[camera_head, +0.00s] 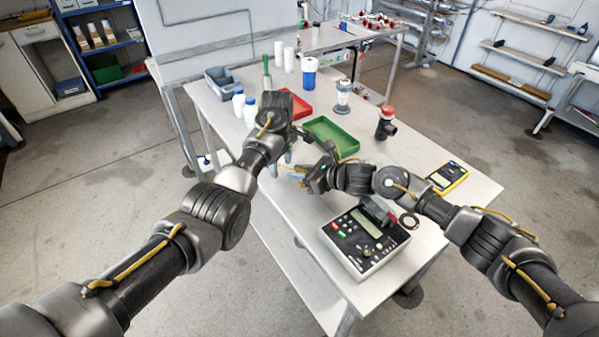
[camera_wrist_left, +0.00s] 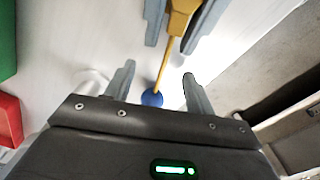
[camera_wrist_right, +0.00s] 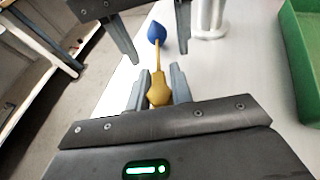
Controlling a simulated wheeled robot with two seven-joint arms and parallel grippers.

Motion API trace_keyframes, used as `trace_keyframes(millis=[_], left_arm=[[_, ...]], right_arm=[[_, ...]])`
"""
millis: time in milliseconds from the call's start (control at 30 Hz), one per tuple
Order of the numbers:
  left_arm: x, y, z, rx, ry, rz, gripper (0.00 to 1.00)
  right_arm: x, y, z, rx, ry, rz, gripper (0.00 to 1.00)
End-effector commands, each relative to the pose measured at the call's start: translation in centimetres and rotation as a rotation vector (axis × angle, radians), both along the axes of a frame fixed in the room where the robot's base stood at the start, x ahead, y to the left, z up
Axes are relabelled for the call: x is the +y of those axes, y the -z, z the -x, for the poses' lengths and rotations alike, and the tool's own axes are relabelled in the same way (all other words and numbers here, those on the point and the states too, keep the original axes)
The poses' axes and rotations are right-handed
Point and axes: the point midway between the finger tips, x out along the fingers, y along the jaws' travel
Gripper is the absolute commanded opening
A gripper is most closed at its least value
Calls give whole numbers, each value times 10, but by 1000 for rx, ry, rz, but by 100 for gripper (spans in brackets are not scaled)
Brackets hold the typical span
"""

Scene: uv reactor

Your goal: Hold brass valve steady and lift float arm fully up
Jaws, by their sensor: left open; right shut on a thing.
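The brass valve (camera_wrist_right: 159,92) is clamped between the fingers of my right gripper (camera_wrist_right: 159,82); it also shows in the left wrist view (camera_wrist_left: 181,18). A thin yellow float arm (camera_wrist_right: 158,55) runs from it to a blue float (camera_wrist_right: 157,32). In the left wrist view the blue float (camera_wrist_left: 152,98) lies between the spread fingers of my left gripper (camera_wrist_left: 158,82), with space to either side. In the head view my left gripper (camera_head: 279,160) and my right gripper (camera_head: 300,176) meet above the table, and the valve is mostly hidden by them.
A green tray (camera_head: 345,145) and a red tray (camera_head: 303,113) lie beyond the grippers. A black and white meter box (camera_head: 345,250) is nearer on the white table. A dark fitting with a red cap (camera_head: 386,122) and a yellow multimeter (camera_head: 449,177) stand to the right.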

Motion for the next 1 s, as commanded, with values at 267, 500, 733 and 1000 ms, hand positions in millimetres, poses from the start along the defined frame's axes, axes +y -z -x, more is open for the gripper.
trace_keyframes(millis=[267,500,733,1000], left_arm=[[0,-20,0,-1,0,0,55],[0,-41,-1,-3,0,-1,55],[0,-60,-1,-2,-1,0,55],[0,-70,0,0,-1,0,55]], right_arm=[[0,0,0,0,-1,0,0],[0,0,0,0,-1,0,0],[0,0,0,0,-1,0,0],[0,0,0,0,-1,0,0]])
